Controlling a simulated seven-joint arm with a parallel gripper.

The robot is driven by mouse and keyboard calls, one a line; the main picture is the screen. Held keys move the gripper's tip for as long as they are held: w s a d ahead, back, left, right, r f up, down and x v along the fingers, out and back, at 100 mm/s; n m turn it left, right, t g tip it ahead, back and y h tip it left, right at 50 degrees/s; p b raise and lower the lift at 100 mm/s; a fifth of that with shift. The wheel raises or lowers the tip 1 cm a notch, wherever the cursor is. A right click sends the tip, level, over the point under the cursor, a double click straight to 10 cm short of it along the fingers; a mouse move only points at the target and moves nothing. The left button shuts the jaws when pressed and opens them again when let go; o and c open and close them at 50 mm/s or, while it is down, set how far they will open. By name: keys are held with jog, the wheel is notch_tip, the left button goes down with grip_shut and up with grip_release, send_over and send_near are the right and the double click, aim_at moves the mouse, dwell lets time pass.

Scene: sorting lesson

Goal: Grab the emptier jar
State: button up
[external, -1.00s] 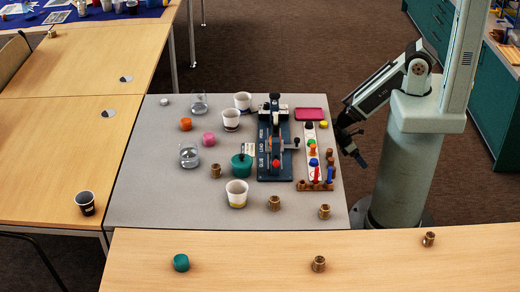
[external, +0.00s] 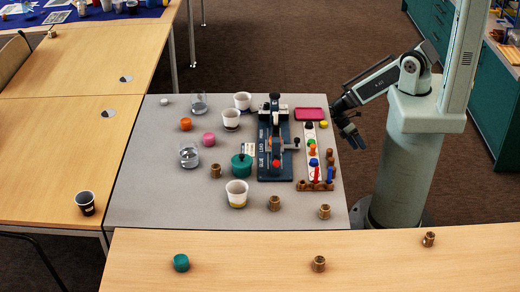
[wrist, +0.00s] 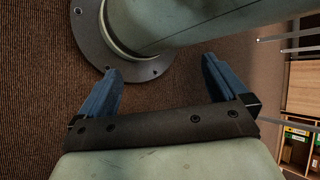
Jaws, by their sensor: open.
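Two clear glass jars stand on the grey table. One jar (external: 199,104) is at the back left, and the other jar (external: 189,155) is nearer the front left, with what looks like some clear content. How full each one is cannot be told surely at this size. My gripper (external: 354,137) is off the table's right edge, far from both jars. In the wrist view my gripper (wrist: 158,85) has its two blue fingers spread wide with nothing between them, over brown carpet.
A dark blue press (external: 275,140) and a rack of coloured pieces (external: 312,155) stand between my gripper and the jars. White cups (external: 237,193), a teal pot (external: 241,166), and orange (external: 185,124) and pink (external: 208,139) pieces surround the jars. The grey front left corner is clear.

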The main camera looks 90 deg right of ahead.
jog(key=w+d+r+m+t+h, duration=0.15)
jog(key=w+d+r+m, duration=0.3)
jog(key=w, duration=0.85)
jog(key=w+d+r+m+t+h, duration=0.15)
jog(key=w+d+r+m, duration=0.3)
jog(key=w, duration=0.85)
jog(key=w+d+r+m+t+h, duration=0.1)
jog(key=w+d+r+m+h, duration=0.3)
jog(key=w, duration=0.9)
jog(key=w+r+m+t, duration=0.3)
jog(key=w+r+m, duration=0.5)
jog(key=w+r, duration=1.65)
notch_tip(320, 180, up, 8)
jog(key=m+y, duration=0.2)
jog(key=m, duration=0.3)
send_over(199, 101)
jog(key=d, duration=0.3)
jog(key=f, duration=1.3)
jog(key=shift+w+d+f, duration=0.15)
jog(key=shift+w+f, duration=0.1)
jog(key=shift+w, duration=0.05)
